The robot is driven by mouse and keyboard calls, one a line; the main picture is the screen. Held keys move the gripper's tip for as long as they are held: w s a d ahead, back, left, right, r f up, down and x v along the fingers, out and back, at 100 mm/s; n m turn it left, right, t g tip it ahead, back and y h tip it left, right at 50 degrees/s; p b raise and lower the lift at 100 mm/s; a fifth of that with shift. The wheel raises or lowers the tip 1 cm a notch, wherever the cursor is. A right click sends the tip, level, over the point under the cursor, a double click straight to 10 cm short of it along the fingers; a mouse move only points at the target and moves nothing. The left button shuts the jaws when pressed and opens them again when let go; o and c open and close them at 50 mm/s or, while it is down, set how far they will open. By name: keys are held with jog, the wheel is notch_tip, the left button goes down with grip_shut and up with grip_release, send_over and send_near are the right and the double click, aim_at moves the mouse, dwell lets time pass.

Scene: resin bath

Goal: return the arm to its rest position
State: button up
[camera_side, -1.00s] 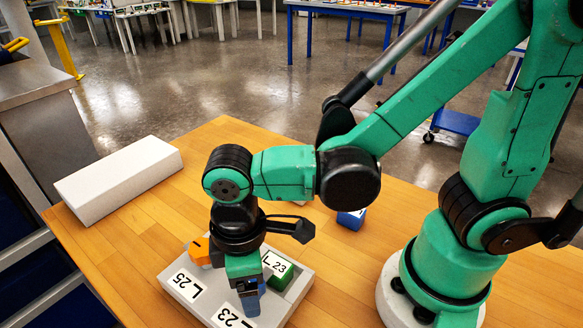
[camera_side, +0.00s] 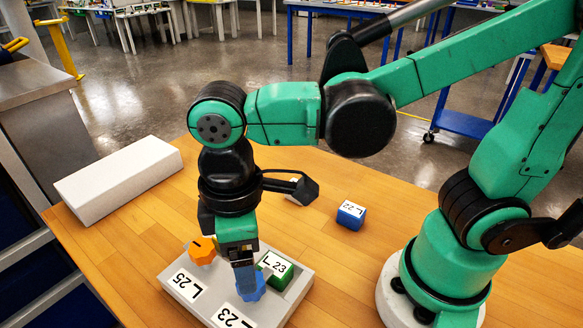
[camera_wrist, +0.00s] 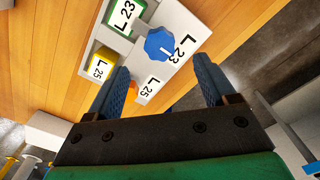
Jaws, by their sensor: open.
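My gripper (camera_side: 243,274) points down above the grey tray (camera_side: 293,296), its blue fingers above a blue many-sided piece (camera_side: 254,291). In the wrist view the fingers of my gripper (camera_wrist: 163,64) are spread wide with nothing held between them. The blue piece (camera_wrist: 160,44) sits in the tray beside an L 23 label, beyond the fingertips. A green block (camera_side: 277,270) marked L 23 and an orange piece (camera_side: 202,252) are also at the tray. The wrist view shows a yellow block (camera_wrist: 102,63) marked L 25.
A blue block (camera_side: 351,215) marked L 22 stands on the wooden table (camera_side: 340,265), right of the tray. A long white box (camera_side: 118,182) lies at the table's left edge. Table around the L 22 block is clear.

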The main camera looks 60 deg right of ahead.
jog(key=w+d+r+m+t, duration=0.1)
jog(key=w+d+m+t, duration=0.1)
jog(key=d, duration=0.5)
jog(key=w+d+r+m+t, duration=0.1)
jog(key=w+d+m+t, duration=0.2)
jog(key=d+m+t, duration=0.2)
jog(key=d+m, duration=0.2)
jog(key=shift+w+d, duration=0.25)
jog(key=shift+d, duration=0.1)
